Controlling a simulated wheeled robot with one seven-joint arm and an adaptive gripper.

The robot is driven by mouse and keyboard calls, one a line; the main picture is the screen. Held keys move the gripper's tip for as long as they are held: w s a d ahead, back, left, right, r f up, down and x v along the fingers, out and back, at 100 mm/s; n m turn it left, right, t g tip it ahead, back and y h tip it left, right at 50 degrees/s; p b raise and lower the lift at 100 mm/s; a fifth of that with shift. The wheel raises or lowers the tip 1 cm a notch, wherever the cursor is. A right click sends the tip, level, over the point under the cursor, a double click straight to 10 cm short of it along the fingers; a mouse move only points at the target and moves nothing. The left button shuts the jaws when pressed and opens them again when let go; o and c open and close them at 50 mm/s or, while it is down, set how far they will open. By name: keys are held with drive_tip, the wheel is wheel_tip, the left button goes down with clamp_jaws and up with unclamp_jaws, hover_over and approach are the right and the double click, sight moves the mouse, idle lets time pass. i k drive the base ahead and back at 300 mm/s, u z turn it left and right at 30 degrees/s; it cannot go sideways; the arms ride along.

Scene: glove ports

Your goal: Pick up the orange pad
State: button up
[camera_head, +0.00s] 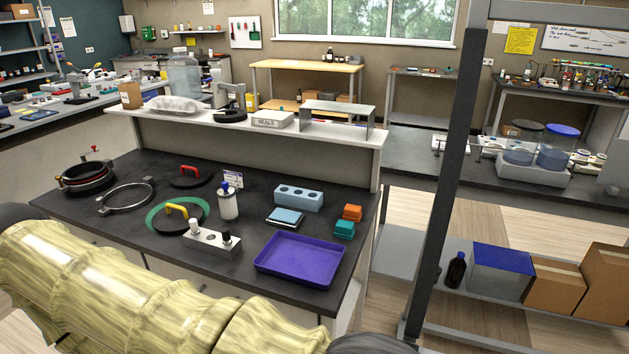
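The orange pad (351,213) is a small block near the right edge of the dark bench top. It stands just behind a similar teal pad (344,229); I cannot tell whether the two touch. A purple tray (300,260) lies in front of them and to the left, with no object visible in it. My arm, in a pale yellow sleeve, crosses the lower left foreground. My gripper is not in view.
A light blue block with holes (298,198) is left of the orange pad. A dark upright post (452,170) stands to the right.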

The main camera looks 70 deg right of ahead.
sight(351, 212)
drive_tip(key=u, duration=0.05)
drive_tip(key=i, duration=0.9)
drive_tip(key=z, duration=3.2)
drive_tip(key=i, duration=0.5)
drive_tip(key=u, duration=0.5)
drive_tip(key=k, duration=1.05)
drive_tip(key=i, duration=0.4)
drive_tip(key=u, duration=0.1)
